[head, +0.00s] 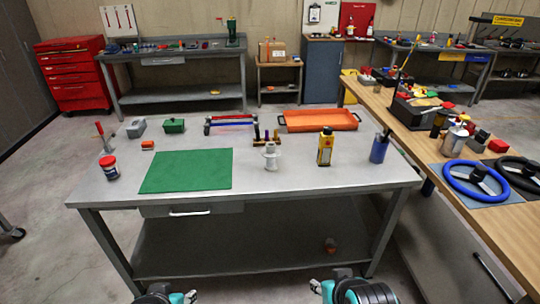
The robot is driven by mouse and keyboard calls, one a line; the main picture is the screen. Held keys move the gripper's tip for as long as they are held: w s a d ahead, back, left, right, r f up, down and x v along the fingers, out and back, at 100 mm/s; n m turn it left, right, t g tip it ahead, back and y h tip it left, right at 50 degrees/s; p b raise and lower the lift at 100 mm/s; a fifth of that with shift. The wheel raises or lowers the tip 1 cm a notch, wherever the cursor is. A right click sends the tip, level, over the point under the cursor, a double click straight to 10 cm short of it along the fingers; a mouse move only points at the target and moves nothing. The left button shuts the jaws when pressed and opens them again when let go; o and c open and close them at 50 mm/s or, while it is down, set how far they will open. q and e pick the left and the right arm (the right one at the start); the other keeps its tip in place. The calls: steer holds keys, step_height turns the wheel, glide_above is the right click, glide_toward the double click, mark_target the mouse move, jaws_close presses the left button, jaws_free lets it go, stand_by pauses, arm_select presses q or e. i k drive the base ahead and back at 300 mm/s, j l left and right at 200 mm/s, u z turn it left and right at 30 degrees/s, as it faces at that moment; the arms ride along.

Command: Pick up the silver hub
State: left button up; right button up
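A pale silver, spool-shaped hub (270,156) stands upright on the grey metal table (300,180), near its middle and just right of the green mat (188,171). A small dark rack with upright pegs (265,138) is close behind it. My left gripper (188,297) and my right gripper (318,287) are at the bottom edge of the view, low in front of the table and well apart from the hub. Both are only partly in view, and their finger opening is not clear.
A yellow bottle (325,147) and blue cup with tools (379,149) stand right of the hub. An orange tray (319,120) lies behind. A red-lidded jar (110,168) is at left. A wooden bench (455,175) adjoins the right side. The tabletop before the hub is clear.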

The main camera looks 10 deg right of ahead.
mark_target(271, 152)
steer(key=i+j, duration=0.1)
steer(key=i, duration=0.4)
steer(key=i+j, duration=0.15)
steer(key=i, duration=0.35)
steer(key=i+z, duration=0.1)
steer(key=z, duration=0.3)
steer(key=i+j+z, duration=0.1)
steer(key=z, duration=0.35)
steer(key=i+j+z, duration=0.1)
steer(key=z, duration=0.3)
steer(key=i+j+z, duration=0.1)
steer(key=z, duration=0.3)
